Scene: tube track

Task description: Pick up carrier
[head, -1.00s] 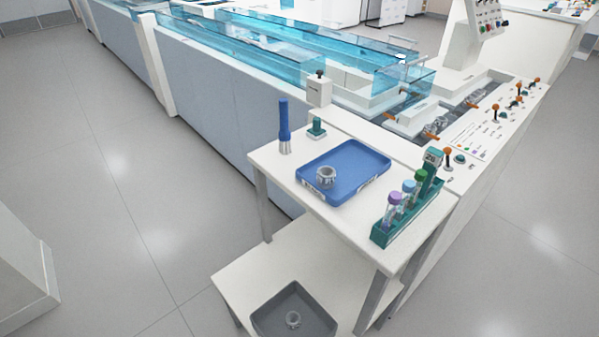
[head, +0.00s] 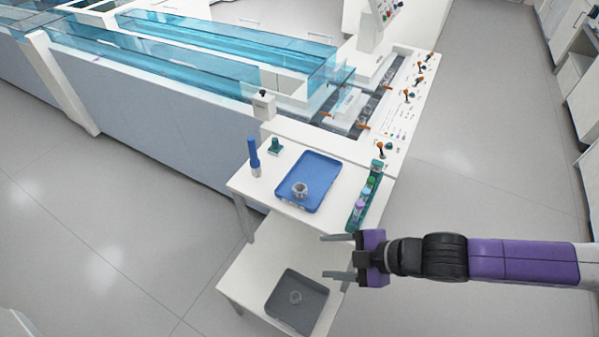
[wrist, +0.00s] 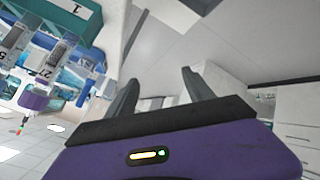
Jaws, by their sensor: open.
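A light grey ring-shaped part, which looks like the carrier (head: 299,190), sits in the blue tray (head: 322,168) on the cart's top. A similar grey ring (head: 295,297) lies in the dark grey tray (head: 280,312) on the lower shelf. I cannot tell which one is meant. My gripper (head: 322,256) is open and empty, its fingers pointing left, in front of the cart's right side and apart from both rings. In the wrist view my gripper's two fingers (wrist: 160,92) are spread with nothing between them. Neither ring is clear in the wrist view.
The white cart (head: 240,185) also holds a blue pen-like tool (head: 254,155), a small green item (head: 275,146) and a green rack (head: 356,212) with capped tubes at its right edge. The water-track bench (head: 180,120) stands behind. Floor at right is clear.

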